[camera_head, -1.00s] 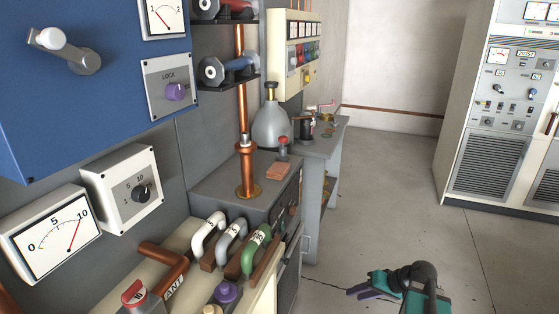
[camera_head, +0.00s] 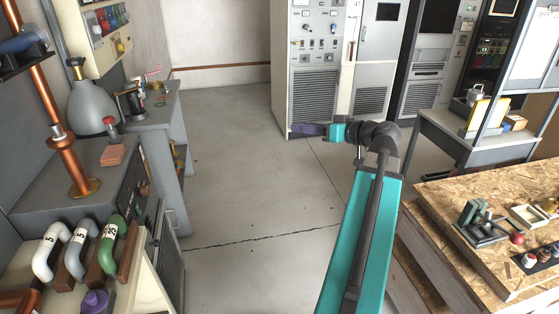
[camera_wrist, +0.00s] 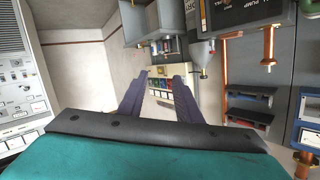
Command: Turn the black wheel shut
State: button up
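I cannot make out a black wheel in either current view. A copper pipe (camera_head: 50,110) with a collar stands on the grey cabinet at the left of the head view.
Several pipe handles, one green (camera_head: 112,240), line the near left. A grey bench (camera_head: 160,105) and a grey flask (camera_head: 90,108) stand behind. A chipboard table (camera_head: 490,210) with small parts is at right. Tall rack cabinets (camera_head: 310,75) stand at the back. The middle floor is clear.

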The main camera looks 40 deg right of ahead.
jog(key=s+d+r+n+t, duration=0.1)
jog(key=s+r, duration=0.3)
jog(key=r, duration=0.3)
jog(key=s+d+r+n+t+h, duration=0.1)
jog(key=s+d+r, duration=0.1)
jog(key=s+r, duration=0.3)
notch_tip(320, 180, up, 3)
jog(key=shift+s+d+r+t, duration=0.15)
jog(key=shift+s+t, duration=0.1)
jog(key=shift+t, duration=0.15)
